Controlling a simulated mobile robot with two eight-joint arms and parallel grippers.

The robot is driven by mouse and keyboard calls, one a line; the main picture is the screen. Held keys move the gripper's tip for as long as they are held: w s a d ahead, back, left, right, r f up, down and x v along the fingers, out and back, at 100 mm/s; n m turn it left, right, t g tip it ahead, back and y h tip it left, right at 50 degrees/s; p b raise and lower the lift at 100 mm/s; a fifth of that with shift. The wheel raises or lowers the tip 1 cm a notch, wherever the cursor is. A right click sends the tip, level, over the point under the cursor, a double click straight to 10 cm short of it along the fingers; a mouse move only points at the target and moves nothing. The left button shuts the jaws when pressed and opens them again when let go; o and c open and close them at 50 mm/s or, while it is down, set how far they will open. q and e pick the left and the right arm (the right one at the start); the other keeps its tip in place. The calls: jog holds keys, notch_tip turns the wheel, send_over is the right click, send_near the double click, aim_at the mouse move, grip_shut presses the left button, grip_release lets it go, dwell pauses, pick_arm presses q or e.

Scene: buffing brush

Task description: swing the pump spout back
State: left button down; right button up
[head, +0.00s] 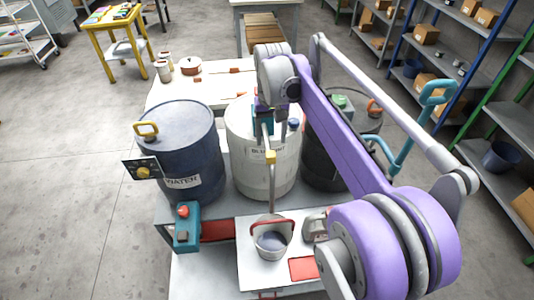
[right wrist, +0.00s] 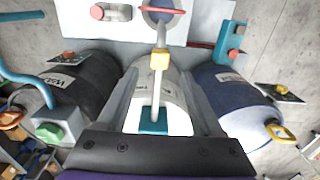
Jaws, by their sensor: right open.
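The pump stands on top of the white drum (head: 250,165). It has a teal body (right wrist: 153,127) and a thin grey spout with a yellow collar (head: 270,157). The spout points toward the front, its end over the grey bucket (head: 270,243). My right gripper (right wrist: 160,78) is open above the white drum. In the right wrist view the spout and its yellow collar (right wrist: 160,60) lie between the two fingers, with visible gaps on both sides. In the head view my right arm and wrist partly hide the pump. My left gripper is not in view.
A blue drum marked WATER (head: 182,150) stands left of the white drum, a black drum (head: 325,150) right. A teal hand pump with a handle (head: 405,130) is at the right. A teal box with a red button (head: 187,228) is in front. Shelves line the right side.

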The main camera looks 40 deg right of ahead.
aim_at(271, 154)
notch_tip(271, 154, down, 7)
jog(key=shift+f, duration=0.2)
grip_shut()
dwell(0.4)
dwell(1.1)
